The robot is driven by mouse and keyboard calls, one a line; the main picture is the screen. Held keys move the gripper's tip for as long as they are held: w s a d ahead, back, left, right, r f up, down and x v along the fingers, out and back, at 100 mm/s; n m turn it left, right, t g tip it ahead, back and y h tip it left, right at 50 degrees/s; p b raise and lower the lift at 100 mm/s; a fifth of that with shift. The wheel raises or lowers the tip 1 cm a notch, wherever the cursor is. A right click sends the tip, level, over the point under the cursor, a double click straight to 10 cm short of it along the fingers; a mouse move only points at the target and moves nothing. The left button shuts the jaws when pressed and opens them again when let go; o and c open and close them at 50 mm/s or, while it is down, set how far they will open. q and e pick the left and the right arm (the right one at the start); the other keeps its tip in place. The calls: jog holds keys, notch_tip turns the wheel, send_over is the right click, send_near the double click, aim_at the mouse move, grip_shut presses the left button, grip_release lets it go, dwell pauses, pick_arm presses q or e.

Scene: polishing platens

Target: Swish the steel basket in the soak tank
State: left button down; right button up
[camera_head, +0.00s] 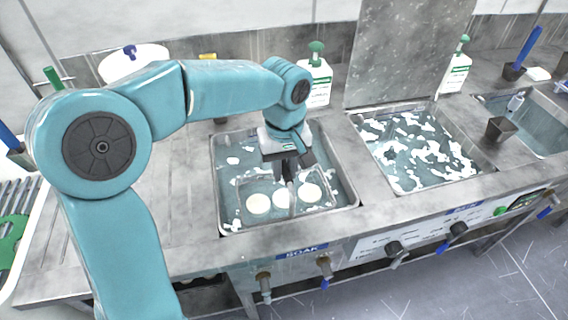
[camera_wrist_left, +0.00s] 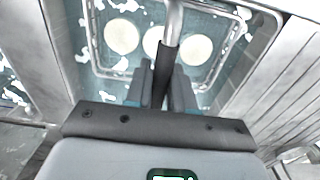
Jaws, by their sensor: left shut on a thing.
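The soak tank (camera_head: 222,160), marked SOAK on its front, is the left sink and holds bluish water with white foam. The steel basket (camera_head: 240,200) is down in the tank, with several round white discs (camera_head: 259,204) in it. The basket's rim (camera_wrist_left: 93,50) and the discs also show in the left wrist view. My left gripper (camera_head: 290,178) is above the basket, shut on its upright steel handle (camera_wrist_left: 174,25). My right gripper is not in view.
A second foamy tank (camera_head: 415,150) is just right, with an upright steel panel (camera_head: 405,50) behind it. A third sink (camera_head: 545,125) lies further right. White bottles with green pumps (camera_head: 316,80) stand at the back. Taps (camera_head: 325,268) line the front. The counter left of the soak tank is clear.

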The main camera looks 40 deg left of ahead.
aim_at(284, 198)
pick_arm(q)
jog(key=shift+f+b, duration=2.6)
jog(key=shift+f, duration=1.25)
jog(key=shift+r+p, duration=1.05)
jog(key=shift+r, duration=0.15)
jog(key=shift+f+b, duration=0.95)
jog(key=shift+f, duration=0.3)
jog(key=shift+r, duration=0.1)
